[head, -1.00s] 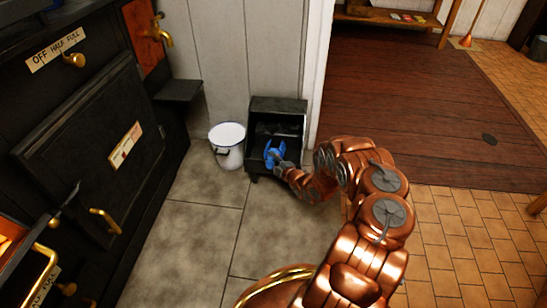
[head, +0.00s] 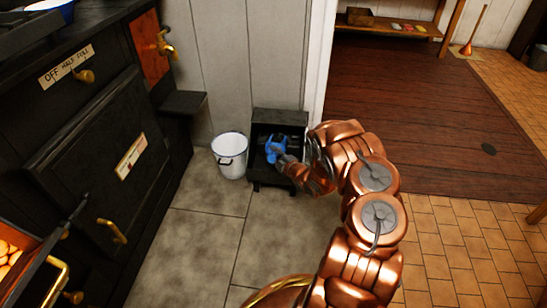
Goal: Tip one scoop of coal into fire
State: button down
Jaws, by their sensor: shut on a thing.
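My gripper (head: 275,150) is at the opening of a black coal box (head: 277,116) on the floor by the wall. It is shut on the scoop, which I cannot clearly make out. Blue parts show at the arm's end, against the dark inside of the box. The box's contents are dark, and I cannot tell how much coal is in the scoop. The fire (head: 8,256) glows orange in an opening low on the black stove (head: 85,165), at the left edge, and is only partly in view.
A white enamel bucket (head: 230,160) stands just left of the coal box. A small black shelf (head: 183,103) juts from the stove's right side, below a brass tap (head: 164,42). Brass handles stick out from the stove front. The grey tiled floor (head: 200,232) in front is clear.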

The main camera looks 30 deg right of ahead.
jog(key=shift+r, duration=0.2)
jog(key=shift+s+a+r+p, duration=0.35)
jog(key=shift+s+a+r, duration=0.05)
jog(key=shift+r, duration=0.05)
jog(key=s+a+r+p, duration=0.3)
jog(key=s+a+r, duration=0.2)
jog(key=s+r, duration=0.1)
jog(key=shift+p, duration=0.3)
dwell(1.1)
jog(key=shift+r, duration=0.15)
